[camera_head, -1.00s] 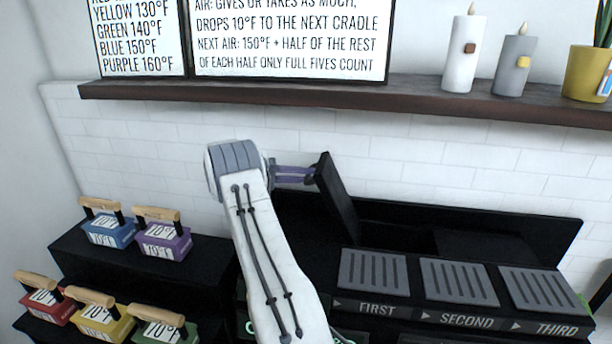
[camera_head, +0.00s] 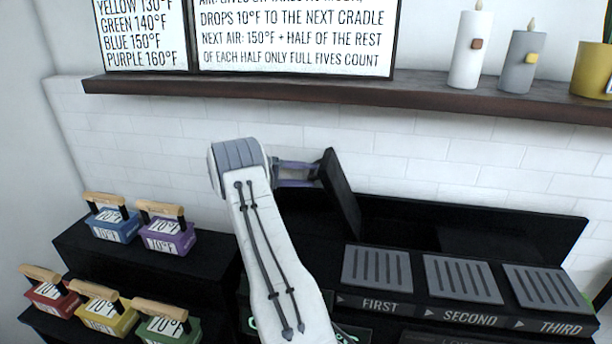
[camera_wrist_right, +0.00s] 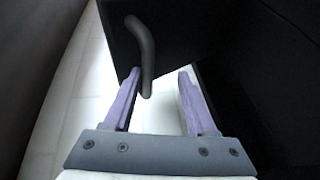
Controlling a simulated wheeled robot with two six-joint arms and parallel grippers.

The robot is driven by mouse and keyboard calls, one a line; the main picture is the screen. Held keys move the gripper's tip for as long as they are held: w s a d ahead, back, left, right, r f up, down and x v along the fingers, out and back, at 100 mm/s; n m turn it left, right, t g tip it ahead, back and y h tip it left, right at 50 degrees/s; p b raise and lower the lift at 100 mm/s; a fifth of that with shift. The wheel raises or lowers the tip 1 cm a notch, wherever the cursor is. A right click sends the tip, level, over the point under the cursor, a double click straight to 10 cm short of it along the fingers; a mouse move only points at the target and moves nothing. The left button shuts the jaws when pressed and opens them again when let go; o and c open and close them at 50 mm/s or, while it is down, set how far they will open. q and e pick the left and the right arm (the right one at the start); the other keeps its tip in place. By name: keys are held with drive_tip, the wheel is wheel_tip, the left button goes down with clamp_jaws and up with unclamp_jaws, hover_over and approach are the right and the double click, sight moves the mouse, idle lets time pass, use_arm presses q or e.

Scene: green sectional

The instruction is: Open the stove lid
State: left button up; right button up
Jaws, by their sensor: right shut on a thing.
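The black stove lid (camera_head: 341,192) stands raised and tilted at the left end of the black stove (camera_head: 475,228). In the right wrist view, the dark curved handle (camera_wrist_right: 146,60) lies between the purple fingers of this gripper (camera_wrist_right: 160,78), close to the left finger. The black lid panel (camera_wrist_right: 185,35) fills the top there. The lid's hinge is hidden in the dark. My left gripper is not in view.
Grey slotted plates marked FIRST (camera_head: 376,269), SECOND (camera_head: 462,279) and THIRD (camera_head: 547,290) line the stove's front. Several coloured blocks with wooden handles, one of them purple (camera_head: 168,239), stand on black steps at left. A dark shelf (camera_head: 330,92) with candles runs above.

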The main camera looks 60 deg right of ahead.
drive_tip(key=v, duration=1)
drive_tip(key=shift+a+b, duration=0.2)
drive_tip(key=shift+b, duration=0.15)
drive_tip(key=shift+w+r, duration=0.15)
drive_tip(key=a+r+n+t+y+p, duration=0.25)
drive_tip(key=a+n+t, duration=0.2)
drive_tip(key=a, duration=0.95)
drive_tip(key=a+r+n+t+y+p, duration=0.1)
drive_tip(key=a+r+n+t+p, duration=0.25)
drive_tip(key=a, duration=0.95)
drive_tip(key=s+a+n+t+y+p, duration=0.1)
drive_tip(key=s+a+n+y, duration=0.15)
drive_tip(key=s+a, duration=0.4)
drive_tip(key=s+a+n+t+y+p, duration=0.1)
drive_tip(key=s+a+n+t+y, duration=0.2)
drive_tip(key=a, duration=0.6)
drive_tip(key=s+a+n+y+p, duration=0.1)
drive_tip(key=s+a, duration=0.3)
drive_tip(key=s, duration=0.4)
drive_tip(key=s+a+n+y+p, duration=0.1)
drive_tip(key=s+a, duration=0.3)
drive_tip(key=s, duration=0.4)
drive_tip(key=shift+f+n+g+y, duration=0.4)
drive_tip(key=shift+n+y, duration=0.25)
drive_tip(key=shift+y, duration=0.15)
drive_tip(key=shift+s, duration=0.15)
